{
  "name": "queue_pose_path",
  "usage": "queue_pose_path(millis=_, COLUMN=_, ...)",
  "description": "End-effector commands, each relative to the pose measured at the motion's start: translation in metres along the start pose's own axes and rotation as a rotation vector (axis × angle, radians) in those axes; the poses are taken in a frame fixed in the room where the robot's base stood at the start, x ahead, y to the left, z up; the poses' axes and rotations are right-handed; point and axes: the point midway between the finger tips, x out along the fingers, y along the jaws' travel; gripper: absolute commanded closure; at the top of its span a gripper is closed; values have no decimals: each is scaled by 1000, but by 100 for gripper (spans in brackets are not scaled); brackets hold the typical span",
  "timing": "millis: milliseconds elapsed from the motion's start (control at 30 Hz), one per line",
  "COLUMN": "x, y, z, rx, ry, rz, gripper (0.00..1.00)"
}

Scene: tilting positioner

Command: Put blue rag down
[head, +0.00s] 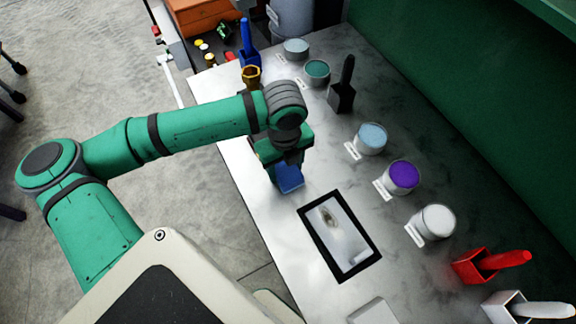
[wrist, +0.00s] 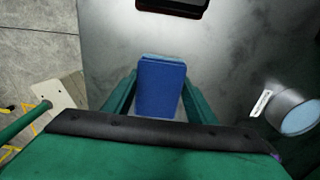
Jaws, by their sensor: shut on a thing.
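The blue rag (head: 289,178) is a small blue block-like piece below my gripper (head: 287,164) in the head view. In the wrist view the blue rag (wrist: 161,88) sits between the two green fingers of my gripper (wrist: 160,100), which is shut on it. The rag is over the grey metal table (head: 330,105), near its left edge. I cannot tell whether its underside touches the table. Its upper part is hidden by the gripper in the head view.
A black-framed panel (head: 340,235) lies right of the gripper. Pots with light blue (head: 371,138), purple (head: 403,177) and white (head: 438,221) contents stand further right. A black scoop holder (head: 342,95) and a gold cup (head: 251,75) stand farther back. Bare table lies between gripper and pots.

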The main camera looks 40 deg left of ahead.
Motion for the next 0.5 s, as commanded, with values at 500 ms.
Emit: queue_pose_path(millis=500, x=8, y=5, z=4, rx=-14, ry=0, rz=0, gripper=73)
